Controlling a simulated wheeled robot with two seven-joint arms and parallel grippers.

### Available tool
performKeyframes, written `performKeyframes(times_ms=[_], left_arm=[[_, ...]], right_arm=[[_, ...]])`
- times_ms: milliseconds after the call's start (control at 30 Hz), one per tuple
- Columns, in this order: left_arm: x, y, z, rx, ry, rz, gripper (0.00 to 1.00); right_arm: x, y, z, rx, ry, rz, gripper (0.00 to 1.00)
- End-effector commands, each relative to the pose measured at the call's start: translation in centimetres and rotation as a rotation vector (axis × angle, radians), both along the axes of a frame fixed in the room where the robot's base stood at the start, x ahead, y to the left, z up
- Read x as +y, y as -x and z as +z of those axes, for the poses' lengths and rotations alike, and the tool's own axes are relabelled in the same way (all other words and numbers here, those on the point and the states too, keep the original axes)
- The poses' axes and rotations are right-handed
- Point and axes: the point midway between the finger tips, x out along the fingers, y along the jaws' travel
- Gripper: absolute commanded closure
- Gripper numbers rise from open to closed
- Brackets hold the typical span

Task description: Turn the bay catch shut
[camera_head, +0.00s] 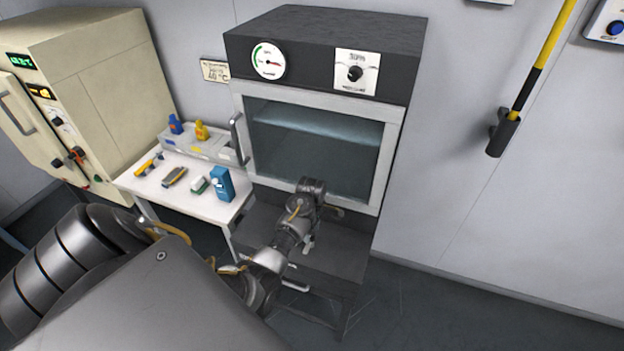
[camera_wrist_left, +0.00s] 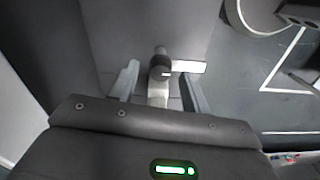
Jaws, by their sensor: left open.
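The bay catch (camera_wrist_left: 160,70) shows in the left wrist view as a small dark hub with a pale lever pointing right, on a dark grey surface. My left gripper (camera_wrist_left: 159,82) is open, with one pale finger on each side of the hub. I cannot tell whether either finger touches it. The lever reaches past the right finger. In the head view my left gripper (camera_head: 309,243) is low in front of the dark cabinet (camera_head: 345,248), below its glass door, partly hidden by my arm. I cannot make out the catch there. My right gripper is not in view.
The glass door (camera_head: 315,145) above looks closed, with a handle (camera_head: 239,138) at its left. A white side table (camera_head: 195,205) with small items stands left of the cabinet. A cream cabinet (camera_head: 95,90) is farther left. The floor at right is clear.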

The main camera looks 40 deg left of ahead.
Motion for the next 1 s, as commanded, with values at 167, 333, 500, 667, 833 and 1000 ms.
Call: performKeyframes(times_ms=[167,333,500,667,833,1000], left_arm=[[-0.06,0.03,-0.85,0.001,0.001,-0.001,0.53],[-0.05,0.02,-0.92,0.0,0.001,-0.002,0.53],[-0.05,0.02,-0.91,0.0,0.001,-0.002,0.66],[-0.05,0.01,-0.9,-0.001,0.001,-0.002,0.87],[-0.23,-0.02,-0.88,-0.001,0.001,-0.003,0.98],[-0.15,-0.05,-0.87,-0.001,0.001,-0.028,0.98]], right_arm=[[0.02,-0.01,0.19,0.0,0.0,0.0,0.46],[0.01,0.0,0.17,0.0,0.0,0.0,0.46],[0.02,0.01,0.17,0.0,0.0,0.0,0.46],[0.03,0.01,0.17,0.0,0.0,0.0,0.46],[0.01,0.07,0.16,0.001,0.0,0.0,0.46],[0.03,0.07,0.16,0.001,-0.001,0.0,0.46]])
